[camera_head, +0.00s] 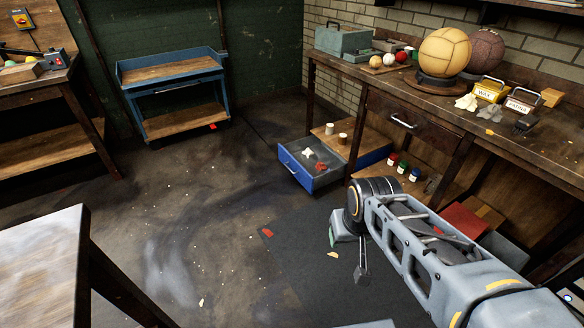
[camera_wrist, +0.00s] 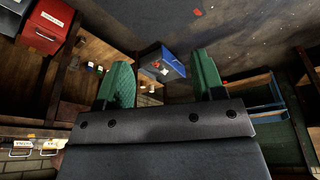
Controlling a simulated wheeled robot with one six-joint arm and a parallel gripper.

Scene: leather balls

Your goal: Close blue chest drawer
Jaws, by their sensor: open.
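The blue chest drawer (camera_head: 312,166) is pulled out from under the workbench on the right in the head view. A white item and a red item lie inside it. Its front has a light handle. In the wrist view the blue drawer (camera_wrist: 172,68) shows between the two green fingers. My gripper (camera_wrist: 165,80) is open and empty, with its fingers spread wide and apart from the drawer. In the head view my arm reaches in from the lower right, and its gripper end is small and partly hidden.
A workbench (camera_head: 455,110) with balls and small boxes runs along the right wall. A blue cart (camera_head: 170,68) stands at the back left. A table (camera_head: 45,255) fills the lower left. The floor in front of the drawer is open, with small scraps on it.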

